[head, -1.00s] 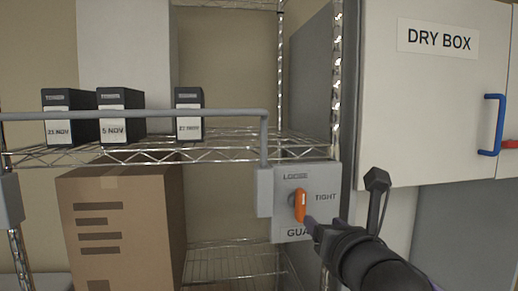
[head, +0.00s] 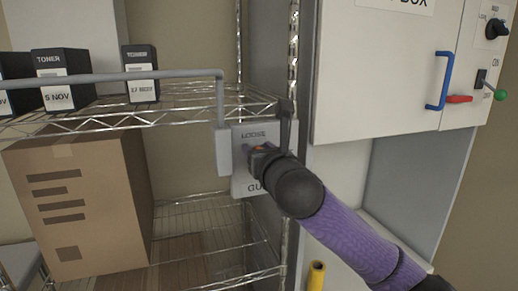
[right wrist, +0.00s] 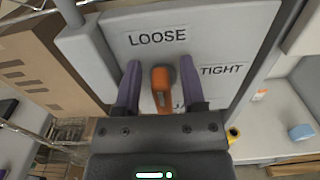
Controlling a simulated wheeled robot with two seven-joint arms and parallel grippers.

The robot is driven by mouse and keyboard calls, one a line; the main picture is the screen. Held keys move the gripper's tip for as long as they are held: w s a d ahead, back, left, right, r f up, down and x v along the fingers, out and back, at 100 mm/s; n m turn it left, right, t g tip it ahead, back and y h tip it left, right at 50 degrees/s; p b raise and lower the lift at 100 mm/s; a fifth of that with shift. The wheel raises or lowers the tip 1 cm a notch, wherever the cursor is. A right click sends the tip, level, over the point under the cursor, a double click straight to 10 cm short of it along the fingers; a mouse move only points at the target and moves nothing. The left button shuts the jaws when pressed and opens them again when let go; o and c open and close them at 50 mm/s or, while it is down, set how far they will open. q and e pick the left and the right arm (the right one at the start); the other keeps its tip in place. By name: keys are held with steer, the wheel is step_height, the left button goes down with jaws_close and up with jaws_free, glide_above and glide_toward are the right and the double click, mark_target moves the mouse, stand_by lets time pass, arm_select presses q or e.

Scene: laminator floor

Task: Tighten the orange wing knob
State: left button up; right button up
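The orange wing knob (right wrist: 162,88) sits on a grey plate (right wrist: 218,45) marked LOOSE at the top and TIGHT at the right. In the right wrist view the knob's wing stands roughly upright, its top towards LOOSE. My right gripper (right wrist: 160,85) is open, with one purple finger on each side of the knob and a visible gap to each. In the head view my right gripper (head: 262,150) covers most of the knob, and only a bit of orange shows. My left gripper is not in view.
A grey guard rail (head: 120,78) runs in front of the wire shelf (head: 190,113) with black toner boxes (head: 63,78). A cardboard box (head: 85,205) stands below. At right is a white dry box cabinet (head: 380,70) with a blue handle (head: 440,80).

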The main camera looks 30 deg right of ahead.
jaws_close()
steer(key=m+p, duration=0.1)
steer(key=m, duration=0.2)
steer(key=shift+s+d+p, duration=0.1)
steer(key=shift+d+p, duration=0.25)
steer(key=shift+d, duration=0.05)
steer(key=f+m, duration=0.1)
steer(key=m, duration=0.4)
steer(key=d+f+m+p, duration=0.1)
steer(key=m, duration=0.4)
steer(key=d+m+p, duration=0.1)
steer(key=m, duration=0.3)
steer(key=shift+s+f+m, duration=0.2)
steer(key=shift+f+m, duration=0.2)
